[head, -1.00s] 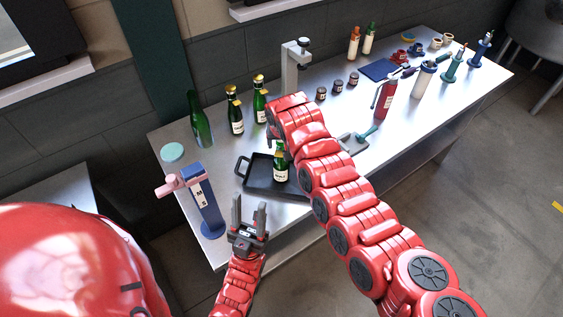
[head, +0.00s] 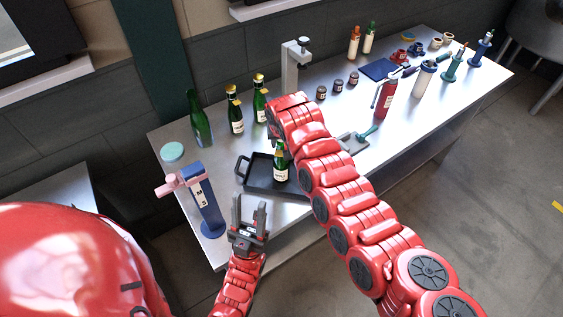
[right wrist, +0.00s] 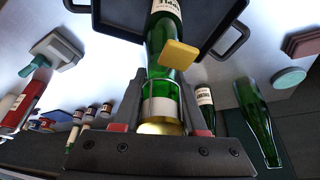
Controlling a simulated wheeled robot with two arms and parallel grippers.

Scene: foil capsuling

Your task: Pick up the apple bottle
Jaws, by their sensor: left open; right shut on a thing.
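A green bottle (head: 281,165) with a white label and gold foil at its neck is upright at the black tray (head: 258,182) in the head view. In the right wrist view this bottle (right wrist: 162,48) appears upside down. My right gripper (right wrist: 161,88) is shut on its neck. A small yellow square shows on its front. I cannot tell whether its base touches the tray. In the head view my right arm hides the right gripper. My left gripper (head: 250,206) is open and empty in front of the tray.
Green bottles with gold tops (head: 236,113) and a bare green bottle (head: 200,122) stand behind the tray. A blue stand with a pink lever (head: 206,205) is left of the tray. A metal post (head: 290,75), small jars and a red bottle (head: 385,99) stand further right.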

